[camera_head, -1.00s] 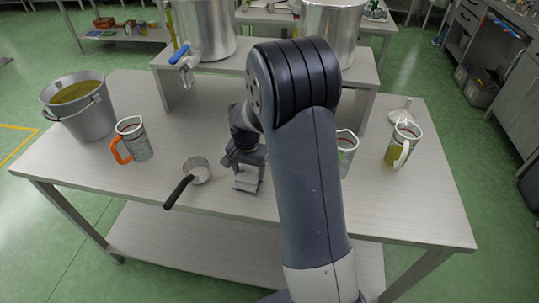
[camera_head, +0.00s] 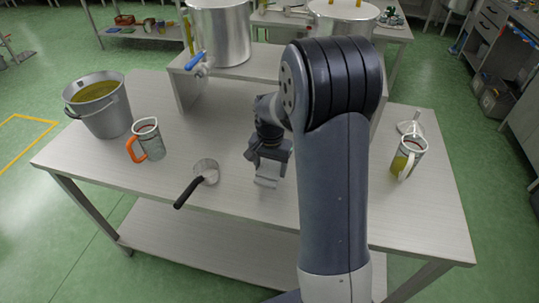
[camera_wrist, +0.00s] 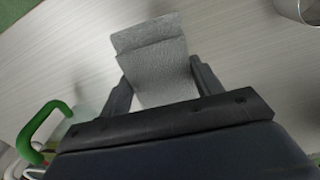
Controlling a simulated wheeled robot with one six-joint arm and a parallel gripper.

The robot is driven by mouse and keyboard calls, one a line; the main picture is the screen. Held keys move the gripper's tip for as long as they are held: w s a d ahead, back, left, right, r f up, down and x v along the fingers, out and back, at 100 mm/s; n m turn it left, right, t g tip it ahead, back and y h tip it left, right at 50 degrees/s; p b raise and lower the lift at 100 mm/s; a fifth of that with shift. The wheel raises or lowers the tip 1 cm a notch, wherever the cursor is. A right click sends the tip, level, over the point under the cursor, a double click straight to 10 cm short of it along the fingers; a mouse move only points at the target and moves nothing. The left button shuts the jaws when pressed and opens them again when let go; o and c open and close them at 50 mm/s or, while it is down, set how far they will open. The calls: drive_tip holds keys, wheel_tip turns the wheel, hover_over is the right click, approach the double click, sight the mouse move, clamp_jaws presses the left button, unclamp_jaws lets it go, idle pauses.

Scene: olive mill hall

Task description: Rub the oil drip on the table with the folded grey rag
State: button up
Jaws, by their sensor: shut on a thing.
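The folded grey rag (camera_head: 267,180) hangs from my gripper (camera_head: 268,163) over the front middle of the table (camera_head: 232,190). In the wrist view the rag (camera_wrist: 155,62) sits between the two fingers of my gripper (camera_wrist: 158,80), which is shut on it. The rag's lower end is at or close to the tabletop; I cannot tell if it touches. No oil drip shows in either view; the rag or my arm may hide it.
A small pan (camera_head: 206,171) with a black handle lies left of the rag. An orange-handled jug (camera_head: 148,140) and a bucket of oil (camera_head: 103,108) stand further left. A white-handled jug (camera_head: 407,157) stands right. A raised shelf with steel tanks (camera_head: 222,35) stands behind.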

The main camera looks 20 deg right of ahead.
drive_tip(key=shift+r+p, duration=0.75)
drive_tip(key=shift+r, duration=0.65)
drive_tip(key=shift+f, duration=0.1)
